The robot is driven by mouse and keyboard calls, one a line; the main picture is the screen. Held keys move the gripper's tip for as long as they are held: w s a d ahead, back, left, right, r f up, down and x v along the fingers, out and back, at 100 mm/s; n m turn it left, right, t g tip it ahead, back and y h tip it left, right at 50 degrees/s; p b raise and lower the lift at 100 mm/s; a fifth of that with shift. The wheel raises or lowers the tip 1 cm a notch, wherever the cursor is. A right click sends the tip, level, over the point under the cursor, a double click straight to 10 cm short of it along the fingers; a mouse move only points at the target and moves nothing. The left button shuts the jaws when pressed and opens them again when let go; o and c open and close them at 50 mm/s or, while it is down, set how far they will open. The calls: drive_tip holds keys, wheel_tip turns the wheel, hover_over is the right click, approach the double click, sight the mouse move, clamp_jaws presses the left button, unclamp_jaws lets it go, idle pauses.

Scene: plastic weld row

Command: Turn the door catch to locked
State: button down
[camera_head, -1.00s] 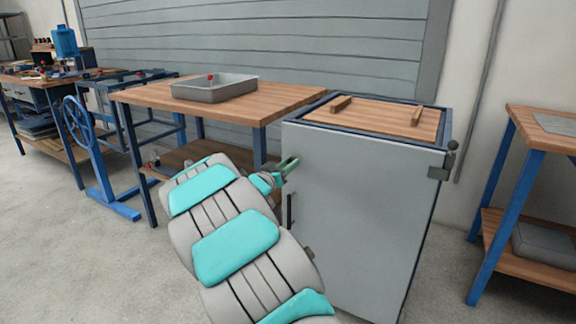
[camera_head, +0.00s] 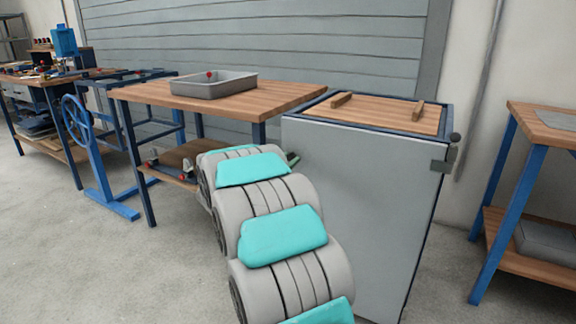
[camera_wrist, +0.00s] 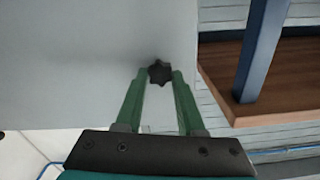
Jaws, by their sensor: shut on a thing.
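A dark star-shaped knob (camera_wrist: 160,73), which looks like the door catch, sits near the edge of the pale grey door panel (camera_wrist: 80,65) in the wrist view. My gripper (camera_wrist: 160,77) has one green finger on each side of the knob and is shut on it. In the head view, the grey door (camera_head: 350,210) fronts a cabinet with a wooden top. There my arm hides the knob and most of the gripper; only a green finger part (camera_head: 293,158) shows by the door's left edge. I cannot read the catch's setting.
A wooden workbench (camera_head: 285,95) with a grey tray (camera_head: 215,87) stands left of the cabinet. A blue stand with a handwheel (camera_head: 76,120) is further left. Another blue-legged bench (camera_head: 545,130) is at the right. The floor at the left front is clear.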

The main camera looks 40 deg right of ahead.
drive_tip(key=m+b, duration=0.2)
drive_tip(key=m, duration=0.1)
drive_tip(key=shift+f, duration=0.15)
drive_tip(key=shift+s+m+b, duration=0.15)
drive_tip(key=shift+m+b, duration=3.6)
drive_tip(key=shift+m, duration=1.15)
drive_tip(key=shift+d, duration=0.1)
drive_tip(key=c, duration=0.5)
unclamp_jaws()
drive_tip(key=shift+p+v, duration=0.45)
drive_tip(key=shift+v, duration=3.5)
